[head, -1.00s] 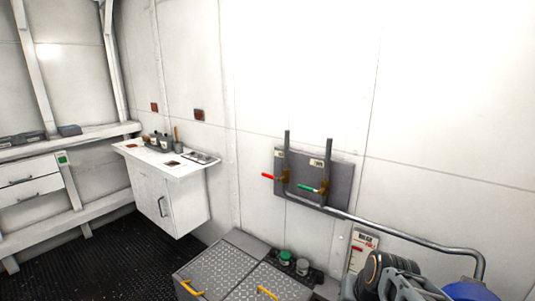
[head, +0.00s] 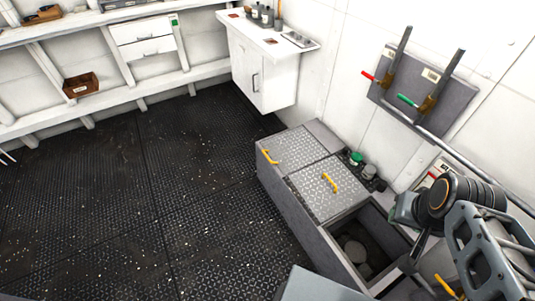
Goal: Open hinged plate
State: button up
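A long grey floor box stands along the right wall in the head view. A tread-patterned plate (head: 290,150) with a yellow handle (head: 268,157) lies flat and shut at its far end. A second such plate (head: 322,196) with a yellow handle (head: 331,183) lies shut beside it. Nearer me is an open compartment (head: 352,232) with rounded grey lumps inside. Another yellow handle (head: 446,287) shows by my arm; its plate is mostly hidden. My gripper (head: 415,262) is at the lower right, over the open compartment's near right side; its fingers are not clear.
Green-topped and grey fittings (head: 368,172) stand behind the plates. A white cabinet (head: 262,75) stands beyond the box. The dark floor (head: 140,215) at left is clear.

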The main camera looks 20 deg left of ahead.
aim_at(293, 149)
jog(key=u, duration=0.2)
jog(key=k, duration=0.45)
jog(key=u, duration=1.75)
jog(key=i, duration=2)
jog(key=z, duration=1.1)
jog(key=i, duration=0.5)
jog(key=z, duration=0.5)
